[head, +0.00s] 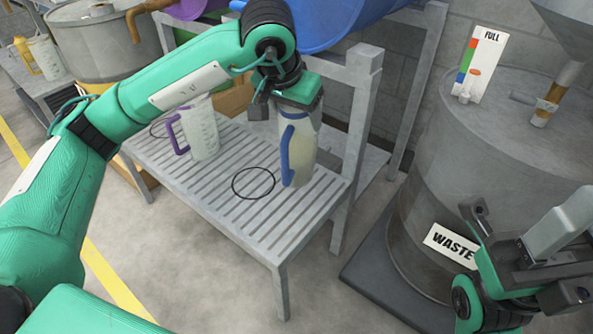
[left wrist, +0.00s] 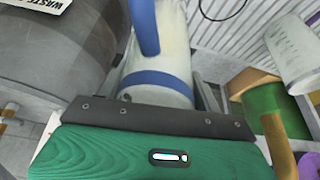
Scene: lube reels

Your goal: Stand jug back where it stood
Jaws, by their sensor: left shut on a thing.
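The jug (head: 300,155) is pale and translucent with a blue handle, and is upright. My left gripper (head: 297,100) is shut on its upper part from above. It is over the right end of the slatted bench, to the right of a dark ring outline (head: 253,183); I cannot tell whether its base touches the slats. In the left wrist view the jug (left wrist: 168,65) shows its blue handle and blue band close to the gripper. My right gripper (head: 540,262) is at lower right, in front of the waste drum; its jaws are not clear.
A second jug (head: 202,132) with a purple handle stands on the bench (head: 245,222) to the left. The bench's corner post (head: 357,120) rises just right of the held jug. A grey waste drum (head: 415,200) stands at right. Blue and purple drums lie above the bench.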

